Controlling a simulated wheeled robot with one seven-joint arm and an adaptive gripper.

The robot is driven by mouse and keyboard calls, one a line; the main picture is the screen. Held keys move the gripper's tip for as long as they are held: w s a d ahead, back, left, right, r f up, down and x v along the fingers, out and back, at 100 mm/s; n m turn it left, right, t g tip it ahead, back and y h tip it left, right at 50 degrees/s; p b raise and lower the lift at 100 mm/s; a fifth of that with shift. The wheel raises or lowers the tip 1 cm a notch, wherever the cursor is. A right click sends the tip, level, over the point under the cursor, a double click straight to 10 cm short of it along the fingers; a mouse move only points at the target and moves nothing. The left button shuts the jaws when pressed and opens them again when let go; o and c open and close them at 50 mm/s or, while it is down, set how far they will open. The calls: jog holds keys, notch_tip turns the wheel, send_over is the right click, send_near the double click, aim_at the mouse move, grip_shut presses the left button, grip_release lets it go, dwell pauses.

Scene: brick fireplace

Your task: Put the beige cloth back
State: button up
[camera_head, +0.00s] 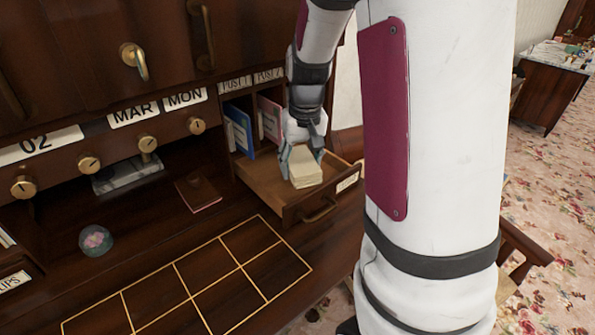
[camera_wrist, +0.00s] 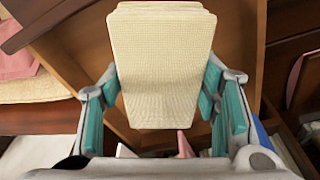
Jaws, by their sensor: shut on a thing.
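The beige cloth (camera_head: 305,170) is a folded, block-shaped stack. My gripper (camera_head: 302,152) is shut on it, and in the wrist view the cloth (camera_wrist: 165,60) sits between the teal pads of my gripper (camera_wrist: 163,100). The cloth is over an open wooden drawer (camera_head: 262,192) of the desk. I cannot tell whether it touches the drawer floor. The drawer also shows around the cloth in the wrist view (camera_wrist: 240,45). Part of the drawer's inside is hidden by the cloth and gripper.
Behind the drawer, slots hold a blue book (camera_head: 238,132) and a pink one (camera_head: 270,120). A dark notebook (camera_head: 198,192) and a round glass ball (camera_head: 96,240) lie on the desktop. The gold-lined grid (camera_head: 190,285) is empty. My arm covers the right side.

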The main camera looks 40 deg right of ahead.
notch_tip(320, 180, down, 3)
jog(key=shift+r, duration=0.1)
jog(key=shift+w+f, duration=0.2)
jog(key=shift+f, duration=0.15)
jog(key=shift+f, duration=0.15)
jog(key=o, duration=1.1)
